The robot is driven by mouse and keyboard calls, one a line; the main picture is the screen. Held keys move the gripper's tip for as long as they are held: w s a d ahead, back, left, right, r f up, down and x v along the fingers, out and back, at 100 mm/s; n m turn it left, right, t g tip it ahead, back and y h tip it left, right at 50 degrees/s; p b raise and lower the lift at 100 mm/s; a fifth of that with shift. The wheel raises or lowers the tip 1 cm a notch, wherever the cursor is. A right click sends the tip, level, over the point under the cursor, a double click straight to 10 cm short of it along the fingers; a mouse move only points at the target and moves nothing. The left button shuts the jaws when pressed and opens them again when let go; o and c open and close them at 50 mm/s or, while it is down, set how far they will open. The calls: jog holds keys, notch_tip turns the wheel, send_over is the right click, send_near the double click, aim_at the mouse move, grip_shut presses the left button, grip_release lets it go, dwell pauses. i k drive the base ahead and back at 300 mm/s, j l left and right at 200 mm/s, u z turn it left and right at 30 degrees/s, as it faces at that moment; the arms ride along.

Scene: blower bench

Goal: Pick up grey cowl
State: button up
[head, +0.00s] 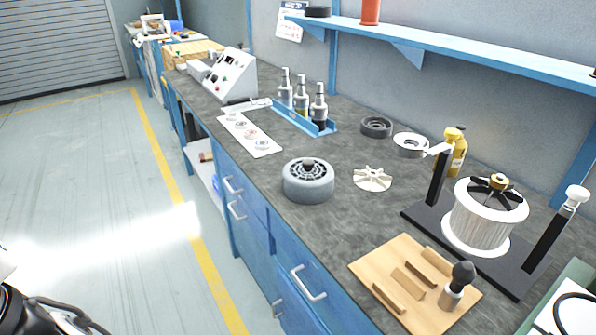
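A round grey cowl (308,186) with a dark slotted grille and a dark knob on top sits upright on the dark worktop (335,220), near its front edge. It stands alone with nothing touching it. A smaller dark grey ring-shaped part (376,126) lies farther back near the wall. I take the larger grilled piece as the cowl, though the ring is also grey. My gripper is not in view, so I see nothing held.
A white fan wheel (373,179) lies right of the cowl. Bottles in a blue tray (290,117) and a white strip (250,135) lie behind. A blue shelf (440,42) overhangs the back.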

aim_at(298, 191)
jog(key=i+j, duration=0.15)
jog(key=j, duration=0.15)
jog(key=i+j, duration=0.15)
jog(key=j, duration=0.2)
jog(key=i+j, duration=0.15)
jog(key=j, duration=0.15)
jog(key=i+j+z, duration=0.1)
jog(key=j+z, duration=0.15)
jog(key=z, duration=0.15)
jog(key=i+j+z, duration=0.1)
jog(key=j+z, duration=0.25)
jog(key=i+l+z, duration=0.1)
jog(key=i+z, duration=0.45)
jog(key=k+l, duration=0.05)
